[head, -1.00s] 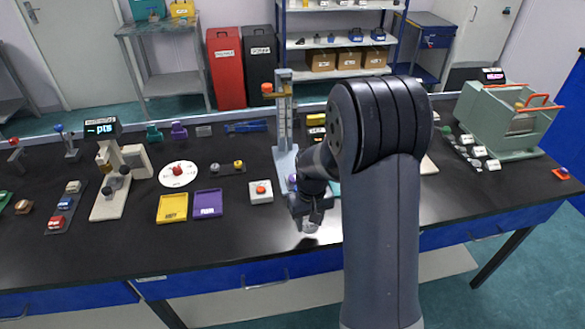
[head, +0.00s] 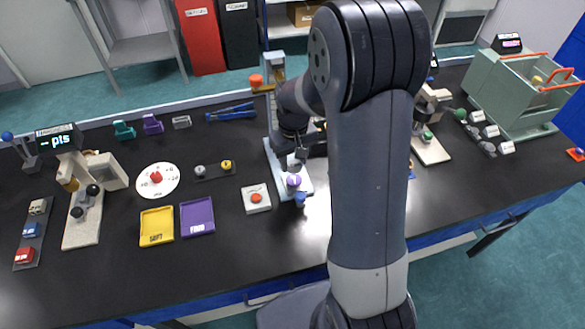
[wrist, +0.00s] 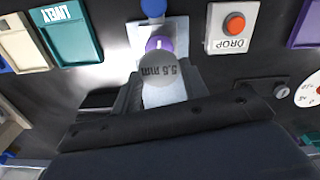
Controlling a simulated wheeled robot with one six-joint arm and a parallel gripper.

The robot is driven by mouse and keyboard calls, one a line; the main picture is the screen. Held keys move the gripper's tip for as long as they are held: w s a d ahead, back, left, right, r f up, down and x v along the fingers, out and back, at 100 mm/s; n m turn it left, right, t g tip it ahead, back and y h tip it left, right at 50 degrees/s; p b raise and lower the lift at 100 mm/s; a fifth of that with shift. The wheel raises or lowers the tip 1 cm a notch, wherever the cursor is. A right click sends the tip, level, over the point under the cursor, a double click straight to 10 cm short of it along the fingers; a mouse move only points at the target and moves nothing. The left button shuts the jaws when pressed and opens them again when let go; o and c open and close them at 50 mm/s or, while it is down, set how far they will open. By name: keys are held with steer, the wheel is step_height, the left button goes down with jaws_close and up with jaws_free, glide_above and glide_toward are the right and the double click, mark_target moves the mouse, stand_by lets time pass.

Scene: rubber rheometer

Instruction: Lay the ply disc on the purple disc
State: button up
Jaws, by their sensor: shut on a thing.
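The ply disc is a grey disc marked "5.5 mm" (wrist: 162,72), held between the fingertips of my gripper (wrist: 163,84) in the wrist view. In the head view my gripper (head: 297,160) is over the base of the drop stand, and the ply disc is too small there to make out clearly. The purple disc (head: 293,181) sits on the pale base of the stand, just below my gripper in the picture. In the wrist view the purple disc (wrist: 159,45) shows beyond the ply disc, which partly covers it. I cannot tell whether the two discs touch.
The stand's pale base (head: 273,156) has an upright behind my arm and a blue knob (head: 299,199) in front. A white box with a red button (head: 256,198) stands to the left. Yellow (head: 157,225) and purple (head: 197,216) trays lie further left.

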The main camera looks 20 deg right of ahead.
mark_target(293, 178)
steer(key=shift+f+p, duration=0.4)
steer(key=shift+f, duration=2.4)
steer(key=shift+f, duration=0.1)
steer(key=o, duration=0.9)
steer(key=shift+o, duration=0.2)
step_height(293, 178, up, 12)
steer(key=shift+r+b, duration=0.15)
steer(key=shift+b, duration=0.6)
